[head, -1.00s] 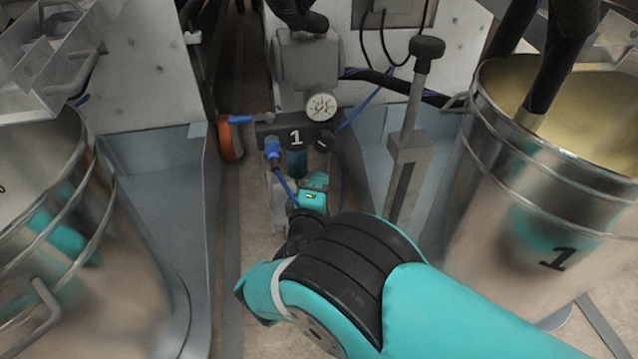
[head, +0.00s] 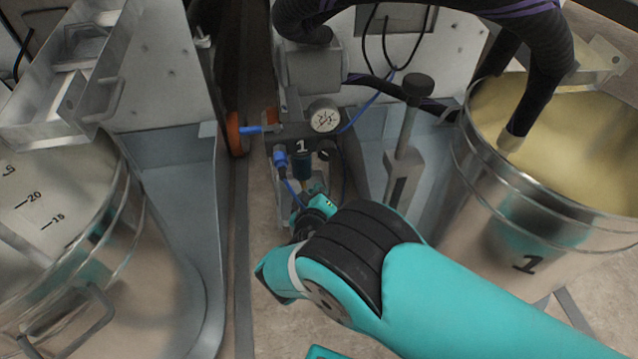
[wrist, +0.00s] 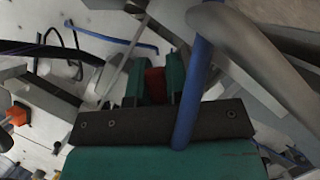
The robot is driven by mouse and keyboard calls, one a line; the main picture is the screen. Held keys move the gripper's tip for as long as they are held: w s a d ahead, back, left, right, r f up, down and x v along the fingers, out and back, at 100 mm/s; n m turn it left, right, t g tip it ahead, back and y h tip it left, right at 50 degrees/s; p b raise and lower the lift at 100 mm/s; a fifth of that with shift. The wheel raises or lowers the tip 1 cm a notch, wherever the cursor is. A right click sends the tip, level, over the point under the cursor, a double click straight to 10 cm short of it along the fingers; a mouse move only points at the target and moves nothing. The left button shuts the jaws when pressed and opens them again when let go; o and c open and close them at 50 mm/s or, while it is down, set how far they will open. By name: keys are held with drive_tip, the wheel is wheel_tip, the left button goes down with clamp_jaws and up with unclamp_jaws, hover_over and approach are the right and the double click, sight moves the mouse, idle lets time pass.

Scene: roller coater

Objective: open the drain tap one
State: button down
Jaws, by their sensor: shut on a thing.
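A small red piece (wrist: 154,84) is between the two teal fingers of my gripper (wrist: 154,76) in the wrist view. It appears to be the handle of drain tap one; the rest of the tap is hidden. My gripper is shut on this red piece. In the head view, my teal and black arm comes from the lower right and ends just below the pump unit marked 1 (head: 302,147). The fingers and the tap cannot be made out there.
A round gauge (head: 324,115) and blue tubes surround the unit. A blue tube (wrist: 197,75) crosses close over my gripper's right side. A metal bucket marked 1 (head: 522,218) stands at the right, another (head: 130,205) at the left. A grey upright clamp (head: 404,165) stands close right.

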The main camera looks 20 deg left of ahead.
drive_tip(key=m+p, duration=0.1)
drive_tip(key=g, duration=0.1)
drive_tip(key=m+y+p, duration=0.1)
drive_tip(key=shift+s+a+f+m+p, duration=0.25)
drive_tip(key=shift+f+m+p, duration=0.05)
drive_tip(key=shift+f, duration=0.05)
drive_tip(key=shift+s+a+f+m+g+y+p, duration=0.25)
drive_tip(key=shift+a+m+g+y+p, duration=0.2)
drive_tip(key=shift+m+p, duration=0.35)
drive_tip(key=shift+s+a+f+m+g+y+p, duration=0.1)
drive_tip(key=shift+s+a+m+g+y+p, duration=0.3)
drive_tip(key=shift+m, duration=0.5)
drive_tip(key=shift+w+y, duration=0.15)
drive_tip(key=shift+y, duration=0.1)
drive_tip(key=c, duration=1.1)
unclamp_jaws()
drive_tip(key=shift+r, duration=0.1)
